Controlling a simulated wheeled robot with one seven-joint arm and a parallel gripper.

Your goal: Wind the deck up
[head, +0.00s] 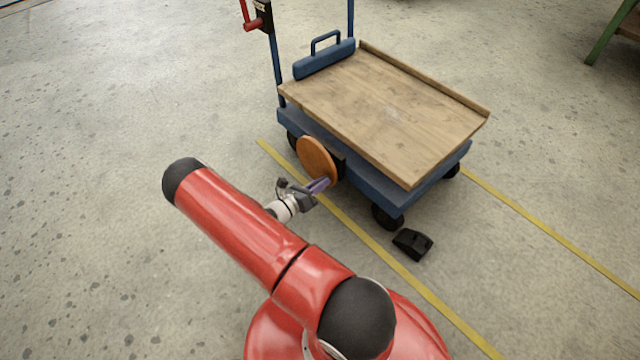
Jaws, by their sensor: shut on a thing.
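A blue cart (370,172) carries a flat wooden deck (390,105) with a raised lip on its far edges. An orange-brown round wheel (317,159) is on the cart's near side, below the deck edge. My gripper (325,184) is at the lower right edge of this wheel. It is shut on a small purple handle (318,186) by the wheel's face. How the handle joins the wheel is too small to make out.
A black wedge-shaped block (412,243) lies on the floor by the cart's near front caster. Yellow lines (375,245) run along the floor beside the cart. A red lever (252,22) is on the cart's upright post. The concrete floor at left is clear.

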